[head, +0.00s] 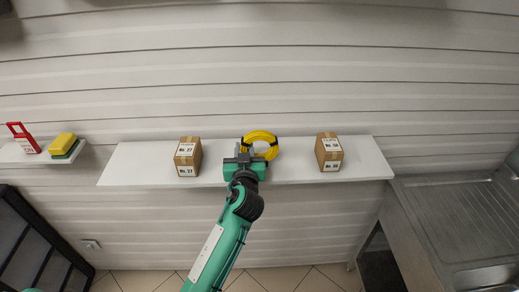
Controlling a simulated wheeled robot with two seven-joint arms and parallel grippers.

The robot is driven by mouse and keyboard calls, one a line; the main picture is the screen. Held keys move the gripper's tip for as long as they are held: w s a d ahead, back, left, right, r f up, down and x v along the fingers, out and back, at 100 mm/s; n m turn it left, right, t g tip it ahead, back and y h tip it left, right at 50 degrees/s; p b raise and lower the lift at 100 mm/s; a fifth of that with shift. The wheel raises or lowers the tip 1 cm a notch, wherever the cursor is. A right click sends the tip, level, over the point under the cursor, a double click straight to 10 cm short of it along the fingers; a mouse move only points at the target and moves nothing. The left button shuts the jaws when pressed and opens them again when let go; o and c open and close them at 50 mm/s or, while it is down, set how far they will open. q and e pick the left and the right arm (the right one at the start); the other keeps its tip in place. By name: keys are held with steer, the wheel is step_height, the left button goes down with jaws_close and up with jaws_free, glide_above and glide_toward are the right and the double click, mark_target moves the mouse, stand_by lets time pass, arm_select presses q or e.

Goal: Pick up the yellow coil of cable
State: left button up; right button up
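The yellow coil of cable (265,137) is on the white wall shelf (130,165), between two cardboard boxes. It appears as a ring with dark bands. My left gripper (245,154) reaches up to the shelf from below and is at the lower left side of the coil, overlapping it in the head view. The fingers are small and dark here, so I cannot tell whether they are open or shut, or whether they touch the coil. The gripper body hides part of the coil's lower left. My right gripper is not in view.
One cardboard box (187,157) stands left of the coil and another box (329,152) stands right of it. A metal sink unit (455,235) is at lower right.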

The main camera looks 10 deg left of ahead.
arm_select(q)
steer(key=c, duration=0.4)
jaws_close()
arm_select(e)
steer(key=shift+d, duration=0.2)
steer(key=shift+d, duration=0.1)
